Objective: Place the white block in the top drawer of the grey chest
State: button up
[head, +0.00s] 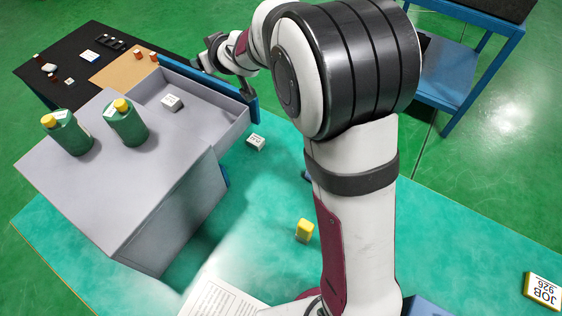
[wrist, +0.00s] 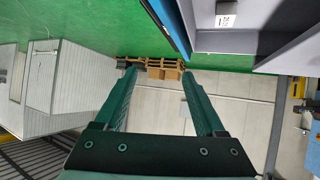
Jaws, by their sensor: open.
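The grey chest (head: 165,215) stands on the green table at the left, with its top drawer (head: 222,122) pulled out. A white block (head: 172,102) with dark print lies inside that drawer; it also shows at the top of the wrist view (wrist: 226,21). A second, similar white block (head: 256,142) lies on the table just outside the drawer. My gripper (head: 205,60) is beyond the drawer's blue front (head: 245,98). In the wrist view my gripper (wrist: 158,72) is open, with nothing between its fingers.
Two green bottles (head: 72,136) (head: 128,124) with yellow caps stand on the chest. A yellow container (head: 304,231) and a printed sheet (head: 222,300) are on the table, with a JOB 926 block (head: 542,291) at right. A dark bench (head: 70,62) with small items stands behind.

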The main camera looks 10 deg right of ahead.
jog(key=s+d+m+g+h, duration=0.6)
jog(key=s+d, duration=0.8)
jog(key=s, duration=0.5)
jog(key=s+a+f+m+g+y, duration=0.1)
jog(key=s+a+m+g+y, duration=0.1)
jog(key=s, duration=1)
jog(key=s+a+f+m+g+y, duration=0.2)
jog(key=s+a+g, duration=0.1)
jog(key=s, duration=0.9)
jog(key=shift+a, duration=0.3)
